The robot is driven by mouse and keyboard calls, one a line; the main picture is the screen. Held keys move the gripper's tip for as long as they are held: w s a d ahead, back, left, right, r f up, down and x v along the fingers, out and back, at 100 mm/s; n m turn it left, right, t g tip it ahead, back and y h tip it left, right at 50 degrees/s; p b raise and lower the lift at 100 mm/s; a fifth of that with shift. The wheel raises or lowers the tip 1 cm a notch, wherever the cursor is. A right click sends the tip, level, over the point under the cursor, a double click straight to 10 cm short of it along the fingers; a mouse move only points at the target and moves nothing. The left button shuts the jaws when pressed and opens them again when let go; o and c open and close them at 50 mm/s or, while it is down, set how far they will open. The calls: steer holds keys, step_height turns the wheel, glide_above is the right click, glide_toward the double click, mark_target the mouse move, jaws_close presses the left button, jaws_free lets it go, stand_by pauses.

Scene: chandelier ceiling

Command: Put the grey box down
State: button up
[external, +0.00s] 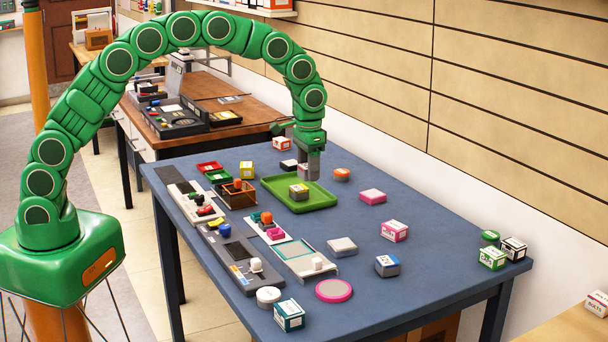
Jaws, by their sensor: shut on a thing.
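My gripper (310,160) points straight down over the green tray (322,204), near the tray's back edge. It is shut on the grey box (308,172), which is small and partly hidden by the fingers. I cannot tell whether the grey box touches the tray or hangs just above it. Another small grey-topped box (299,191) sits in the tray, just in front and to the left of the gripper.
A brown crate (238,197) stands left. The blue table (420,265) has bare room front right.

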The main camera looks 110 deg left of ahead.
steer(key=s+a+n, duration=0.3)
steer(key=s+a, duration=0.2)
steer(key=s, duration=0.4)
steer(key=s+a+n, duration=0.2)
steer(key=s+a, duration=0.2)
steer(key=s, duration=0.6)
steer(key=w+a+f, duration=0.2)
steer(key=a, duration=0.1)
steer(key=w+a+f, duration=0.3)
steer(key=a, duration=0.1)
steer(key=w+a+f, duration=0.3)
steer(key=shift+w+a+f, duration=0.1)
steer(key=shift+a+f, duration=0.1)
steer(key=shift+w+a+f, duration=0.35)
steer(key=shift+a+f, duration=0.05)
steer(key=shift+f, duration=1.6)
steer(key=shift+f, duration=0.15)
steer(key=o, duration=1)
steer(key=shift+o, duration=0.2)
step_height(320, 180, up, 12)
steer(key=shift+r, duration=0.2)
